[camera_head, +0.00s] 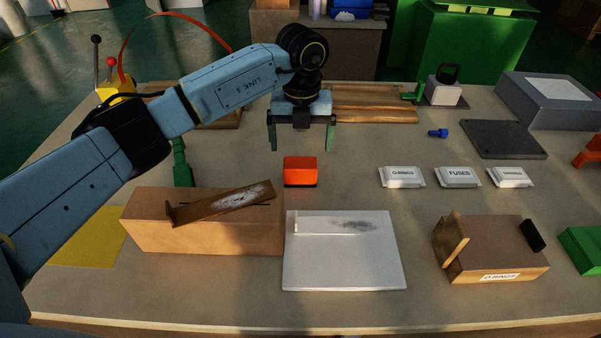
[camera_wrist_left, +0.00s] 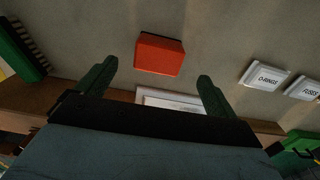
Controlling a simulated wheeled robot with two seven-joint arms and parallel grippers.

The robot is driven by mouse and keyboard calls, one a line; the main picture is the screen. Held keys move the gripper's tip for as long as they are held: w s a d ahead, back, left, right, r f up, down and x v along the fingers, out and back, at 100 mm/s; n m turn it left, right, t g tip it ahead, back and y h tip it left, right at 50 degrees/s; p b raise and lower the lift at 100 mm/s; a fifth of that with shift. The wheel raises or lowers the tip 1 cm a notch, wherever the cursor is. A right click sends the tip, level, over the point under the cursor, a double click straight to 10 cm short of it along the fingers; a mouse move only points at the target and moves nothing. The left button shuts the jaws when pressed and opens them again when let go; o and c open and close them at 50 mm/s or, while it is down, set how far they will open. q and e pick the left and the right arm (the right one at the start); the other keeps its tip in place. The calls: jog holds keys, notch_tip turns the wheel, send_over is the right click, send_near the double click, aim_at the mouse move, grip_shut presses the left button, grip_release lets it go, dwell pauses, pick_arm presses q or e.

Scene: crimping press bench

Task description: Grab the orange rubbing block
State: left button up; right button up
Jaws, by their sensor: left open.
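The orange rubbing block (camera_head: 300,171) lies on the bench near its middle, just behind a white plate. It also shows in the left wrist view (camera_wrist_left: 159,54), beyond the fingertips and roughly between their lines. My left gripper (camera_head: 303,148) is open and empty, pointing down above and slightly behind the block. Its two green fingers show in the left wrist view (camera_wrist_left: 154,72), with nothing between them. The gripper is apart from the block. My right gripper is in neither view.
A white plate (camera_head: 345,271) and a cardboard box (camera_head: 205,238) with a brown strip (camera_head: 222,204) lie in front. White packets (camera_head: 402,177) sit to the right, near a small blue part (camera_head: 438,133). A green brush (camera_head: 181,163) stands left. Bench between block and packets is clear.

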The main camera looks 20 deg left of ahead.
aim_at(300, 162)
pick_arm(q)
notch_tip(300, 162, down, 4)
jog(key=shift+r, duration=0.2)
jog(key=f+b, duration=0.1)
jog(key=f, duration=0.3)
jog(key=shift+s+f+b, duration=0.1)
jog(key=shift+s+b, duration=0.1)
jog(key=shift+b, duration=0.2)
jog(key=shift+f, duration=0.3)
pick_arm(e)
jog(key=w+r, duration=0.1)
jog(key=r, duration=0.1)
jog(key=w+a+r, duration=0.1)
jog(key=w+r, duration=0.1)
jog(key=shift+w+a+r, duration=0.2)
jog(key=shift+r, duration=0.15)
pick_arm(q)
jog(key=c, duration=1.1)
